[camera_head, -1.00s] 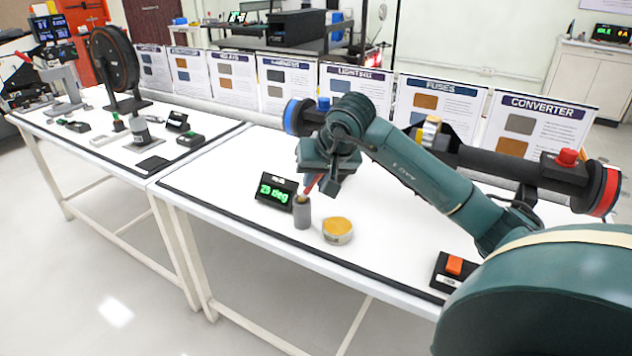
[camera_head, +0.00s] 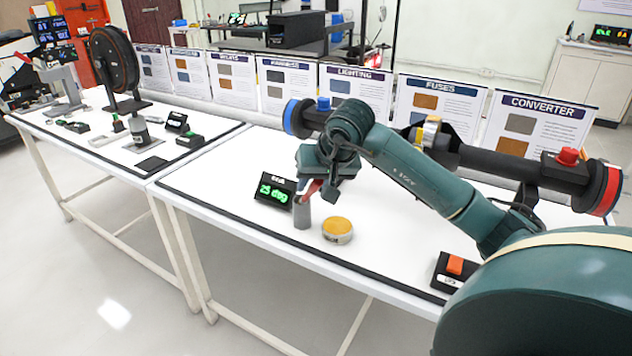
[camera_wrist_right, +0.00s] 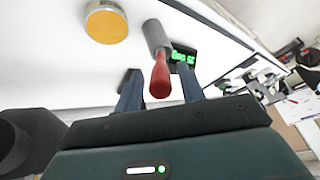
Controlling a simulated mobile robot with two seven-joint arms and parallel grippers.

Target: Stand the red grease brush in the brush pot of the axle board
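The red grease brush (camera_head: 311,188) stands in the grey brush pot (camera_head: 302,216), leaning slightly, its red handle up and its lower end hidden inside. In the right wrist view the red handle (camera_wrist_right: 160,78) points toward the camera out of the pot (camera_wrist_right: 156,36). My right gripper (camera_head: 321,188) is just above the pot. In the wrist view its two fingers (camera_wrist_right: 159,84) are apart, on either side of the handle, with a gap visible on both sides. My left gripper is not in view.
A round tin with a yellow top (camera_head: 338,229) stands right of the pot. A display with green digits (camera_head: 275,191) is close behind it on the left. A long dark axle (camera_head: 480,160) runs along the back. A box with an orange switch (camera_head: 455,265) sits front right.

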